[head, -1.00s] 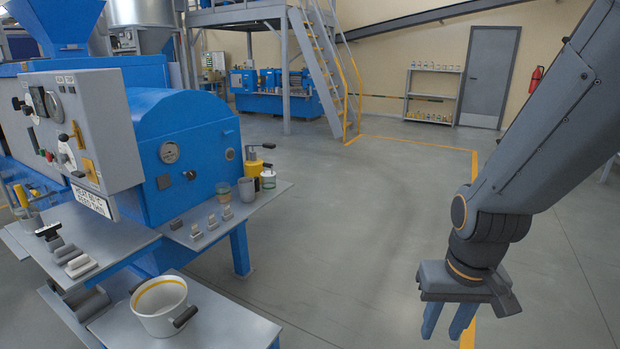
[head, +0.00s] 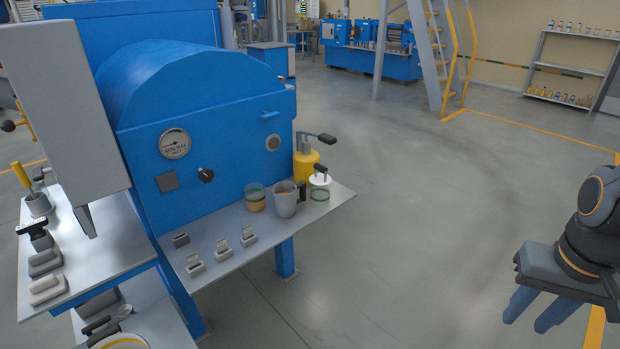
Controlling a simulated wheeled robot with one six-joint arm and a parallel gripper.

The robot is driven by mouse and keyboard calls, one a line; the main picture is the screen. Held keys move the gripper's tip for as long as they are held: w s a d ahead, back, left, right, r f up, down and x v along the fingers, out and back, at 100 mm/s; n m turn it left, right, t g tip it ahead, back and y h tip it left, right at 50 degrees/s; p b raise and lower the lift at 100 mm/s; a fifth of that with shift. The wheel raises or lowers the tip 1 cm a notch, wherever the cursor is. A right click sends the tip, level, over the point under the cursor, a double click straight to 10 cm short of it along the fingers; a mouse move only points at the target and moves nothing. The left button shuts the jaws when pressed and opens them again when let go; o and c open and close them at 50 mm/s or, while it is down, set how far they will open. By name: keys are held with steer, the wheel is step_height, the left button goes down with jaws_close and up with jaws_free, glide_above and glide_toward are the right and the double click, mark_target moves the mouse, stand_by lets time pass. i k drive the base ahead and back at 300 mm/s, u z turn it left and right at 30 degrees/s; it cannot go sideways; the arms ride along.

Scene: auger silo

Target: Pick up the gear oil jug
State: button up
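A grey jug (head: 286,200) with a dark handle and brownish contents stands upright on the grey shelf (head: 232,268) at the front of the blue machine. It is the only jug I make out there; no label is readable. A clear jar with orange-brown contents (head: 255,197) is at its left. A jar with a white top and green band (head: 320,190) is at its right. A yellow pump can (head: 305,165) stands behind. My gripper (head: 527,321) is at the lower right, far from the jug, its two blue fingers apart with nothing between them.
The blue machine (head: 205,110) rises behind the shelf. Several small grey-and-white blocks (head: 222,250) lie on the shelf's front left part. A grey panel box (head: 62,115) juts out at the left. The floor (head: 430,220) between the shelf and my gripper is clear.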

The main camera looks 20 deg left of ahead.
mark_target(285, 192)
steer(key=i, duration=2.05)
steer(key=u, duration=3.25)
steer(key=i, duration=0.65)
steer(key=z, duration=1.05)
